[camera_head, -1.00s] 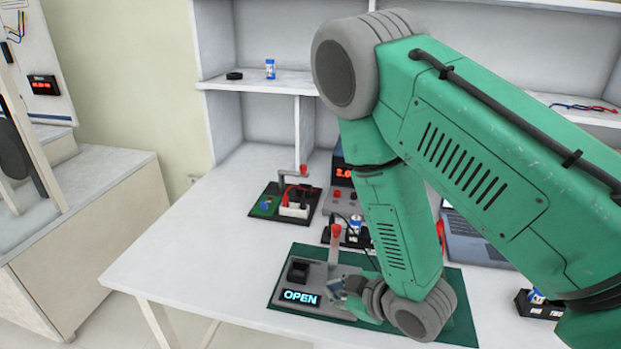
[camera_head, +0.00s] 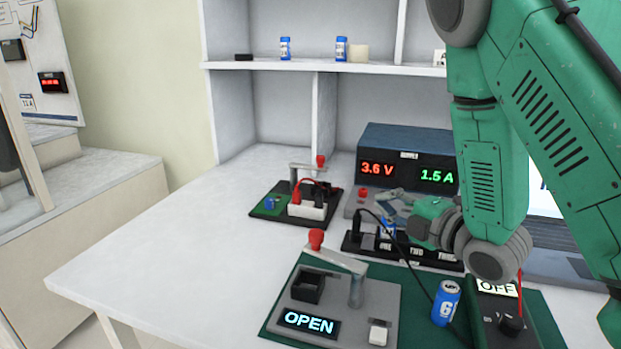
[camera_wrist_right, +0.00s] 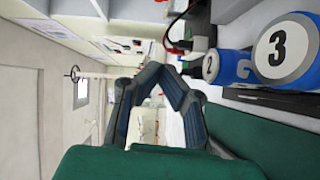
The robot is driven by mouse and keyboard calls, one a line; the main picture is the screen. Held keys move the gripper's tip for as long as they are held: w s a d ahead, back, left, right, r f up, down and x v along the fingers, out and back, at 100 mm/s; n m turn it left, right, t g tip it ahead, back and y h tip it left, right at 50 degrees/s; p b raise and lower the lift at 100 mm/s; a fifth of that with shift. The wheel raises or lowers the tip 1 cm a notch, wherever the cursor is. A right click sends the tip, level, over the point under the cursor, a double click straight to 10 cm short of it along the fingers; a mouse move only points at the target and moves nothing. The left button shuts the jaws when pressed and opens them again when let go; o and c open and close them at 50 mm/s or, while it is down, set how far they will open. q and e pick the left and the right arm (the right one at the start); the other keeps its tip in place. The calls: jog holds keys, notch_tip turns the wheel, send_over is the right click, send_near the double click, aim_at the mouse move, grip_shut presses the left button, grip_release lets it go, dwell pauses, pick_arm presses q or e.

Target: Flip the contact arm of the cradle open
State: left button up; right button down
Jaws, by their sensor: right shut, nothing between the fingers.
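The grey front cradle (camera_head: 380,303) sits on a green mat and has an empty-looking black socket (camera_head: 307,287) and a display reading OPEN. Its grey contact arm (camera_head: 337,259) reaches left from a post and has a red knob (camera_head: 316,238) at its end. The knob shows above and behind the socket; I cannot tell if it touches anything. A second arm with a red knob (camera_head: 320,161) stands on the dark board behind. My right gripper (camera_head: 393,199) is shut and empty, beyond the front cradle near the cell rack. Its fingertips meet in the wrist view (camera_wrist_right: 163,75). My left gripper is out of view.
A black cell rack (camera_head: 360,243) holds blue cells near my right gripper. A blue cell marked 6 (camera_head: 447,303) stands right of the cradle, beside a box marked OFF (camera_head: 497,289). A power supply (camera_head: 410,150) stands behind. The table's left side (camera_head: 170,255) is clear.

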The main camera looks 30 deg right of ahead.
jog(key=shift+w+d+f+n+b, duration=0.1)
jog(key=shift+d+f+n+b, duration=0.1)
jog(key=shift+d, duration=0.4)
jog(key=shift+d+f+n+b, duration=0.1)
jog(key=shift+d+f+b, duration=0.05)
jog(key=shift+d, duration=0.45)
jog(key=shift+w+a+r, duration=0.1)
jog(key=shift+r, duration=0.05)
jog(key=a, duration=0.1)
jog(key=a+r, duration=0.1)
jog(key=shift+a, duration=0.55)
jog(key=w+d+f, duration=0.1)
jog(key=w+d, duration=0.1)
jog(key=w, duration=0.2)
jog(key=b, duration=0.3)
send_near(321, 164)
jog(key=a, duration=0.5)
jog(key=w+d, duration=0.1)
jog(key=w, duration=0.1)
jog(key=w+b, duration=0.1)
jog(key=w, duration=0.2)
jog(key=w+d, duration=0.1)
jog(key=w, duration=0.1)
jog(key=shift+w+d+r+b, duration=0.25)
jog(key=shift+d+r+b, duration=0.05)
jog(key=shift+d+b, duration=0.1)
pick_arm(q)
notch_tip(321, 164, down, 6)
